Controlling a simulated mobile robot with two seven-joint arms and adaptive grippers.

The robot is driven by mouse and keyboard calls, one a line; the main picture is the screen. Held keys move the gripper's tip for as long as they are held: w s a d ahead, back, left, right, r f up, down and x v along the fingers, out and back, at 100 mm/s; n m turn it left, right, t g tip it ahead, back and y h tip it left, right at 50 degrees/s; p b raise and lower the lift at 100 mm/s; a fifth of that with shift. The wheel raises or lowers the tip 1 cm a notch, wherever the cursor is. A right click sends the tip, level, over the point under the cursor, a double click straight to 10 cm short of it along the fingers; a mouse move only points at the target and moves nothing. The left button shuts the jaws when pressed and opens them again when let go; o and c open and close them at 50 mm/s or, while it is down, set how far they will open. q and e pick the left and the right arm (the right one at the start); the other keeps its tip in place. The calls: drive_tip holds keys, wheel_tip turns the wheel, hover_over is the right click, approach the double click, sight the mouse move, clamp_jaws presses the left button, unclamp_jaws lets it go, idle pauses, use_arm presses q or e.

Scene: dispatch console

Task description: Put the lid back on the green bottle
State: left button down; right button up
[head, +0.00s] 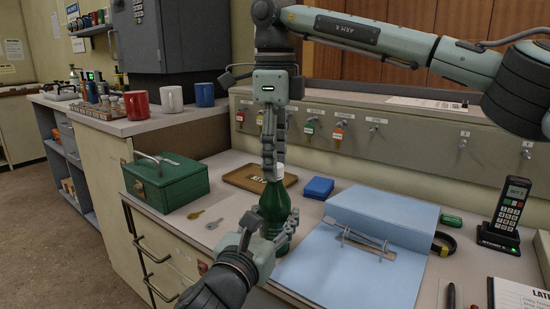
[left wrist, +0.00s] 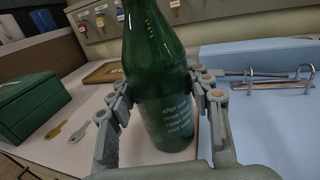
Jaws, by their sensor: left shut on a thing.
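The green bottle (head: 273,205) stands upright on the desk, with white text on its side in the left wrist view (left wrist: 160,75). My left gripper (head: 268,232) is shut on the bottle's lower body, a finger on each side. A small pale piece (head: 279,171), which looks like the lid, shows at the top of the neck; whether it is seated there I cannot tell. My right gripper (head: 269,172) points down at the bottle's top, its fingertips beside the pale piece and partly hiding it. Whether it grips that piece is unclear.
A green cash box (head: 165,182), two keys (head: 205,212) and a brown tray (head: 240,178) are left of the bottle. A blue folder (head: 345,265) with a metal clip is close on the right. A key-hook panel (head: 400,140) stands behind; a handset (head: 505,215) is far right.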

wheel_tip(320, 180, up, 12)
idle(0.6)
use_arm(q)
drive_tip(key=c, duration=0.6)
unclamp_jaws()
drive_tip(key=v, duration=1.2)
drive_tip(key=shift+s, duration=0.1)
